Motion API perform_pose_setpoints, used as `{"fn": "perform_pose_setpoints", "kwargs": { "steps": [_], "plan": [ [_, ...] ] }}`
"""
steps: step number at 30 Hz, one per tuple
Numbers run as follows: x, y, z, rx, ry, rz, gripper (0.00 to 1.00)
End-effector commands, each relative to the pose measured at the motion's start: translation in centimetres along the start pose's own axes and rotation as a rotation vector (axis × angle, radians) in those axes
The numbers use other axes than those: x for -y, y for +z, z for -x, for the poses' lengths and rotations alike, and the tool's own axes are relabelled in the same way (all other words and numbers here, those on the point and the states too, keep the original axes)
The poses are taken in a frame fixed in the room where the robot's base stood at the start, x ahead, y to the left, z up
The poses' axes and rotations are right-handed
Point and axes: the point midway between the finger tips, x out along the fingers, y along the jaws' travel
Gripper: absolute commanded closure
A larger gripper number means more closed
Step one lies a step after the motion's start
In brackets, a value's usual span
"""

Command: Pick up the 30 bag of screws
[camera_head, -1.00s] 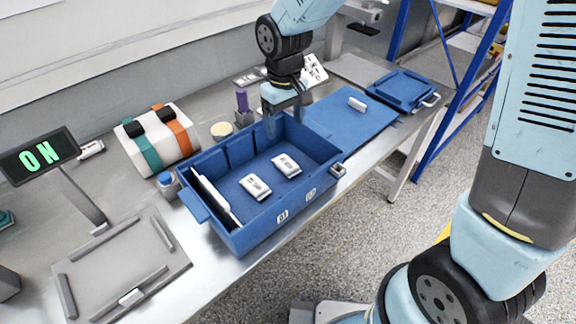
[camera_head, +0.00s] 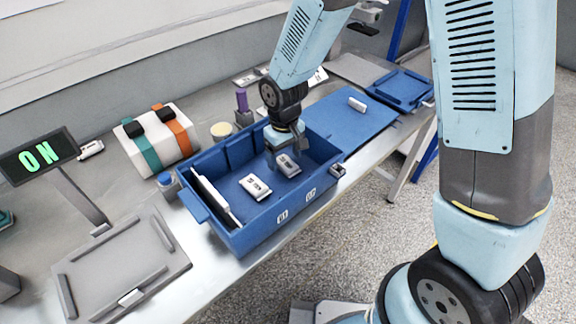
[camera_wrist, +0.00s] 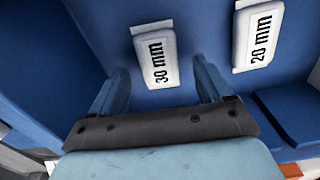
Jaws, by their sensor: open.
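The 30 mm bag of screws is a white packet (camera_wrist: 156,56) lying flat on the blue bin's floor, its label readable in the wrist view. In the head view it is the right-hand packet (camera_head: 290,168), partly covered by my gripper (camera_head: 284,158). My gripper (camera_wrist: 161,75) is open and empty, pointing down inside the bin (camera_head: 255,237). The 30 mm bag shows in the gap between the fingers, slightly beyond the tips. A white 20 mm bag (camera_wrist: 258,38) lies beside it, to the right in the wrist view; it is the left packet (camera_head: 256,187) in the head view.
A white panel (camera_head: 215,200) leans inside the bin's left end. Bin walls surround my gripper. A blue mat (camera_head: 345,122) lies right of the bin and a grey tray (camera_head: 120,262) at front left. A lit ON display (camera_head: 38,154) stands at the left.

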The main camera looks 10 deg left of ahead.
Motion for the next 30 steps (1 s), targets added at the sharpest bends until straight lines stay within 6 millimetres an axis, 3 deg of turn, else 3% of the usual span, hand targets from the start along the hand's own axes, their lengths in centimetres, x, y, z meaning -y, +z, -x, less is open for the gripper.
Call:
{"fn": "perform_pose_setpoints", "kwargs": {
  "steps": [5,13,30],
  "plan": [
    [-0.02,0.03,-1.42,0.001,0.000,-0.001,0.21],
    [-0.02,0.00,-1.53,0.000,0.001,0.000,0.21],
    [0.01,-0.02,-1.51,-0.001,0.000,0.000,0.76]
  ]
}}
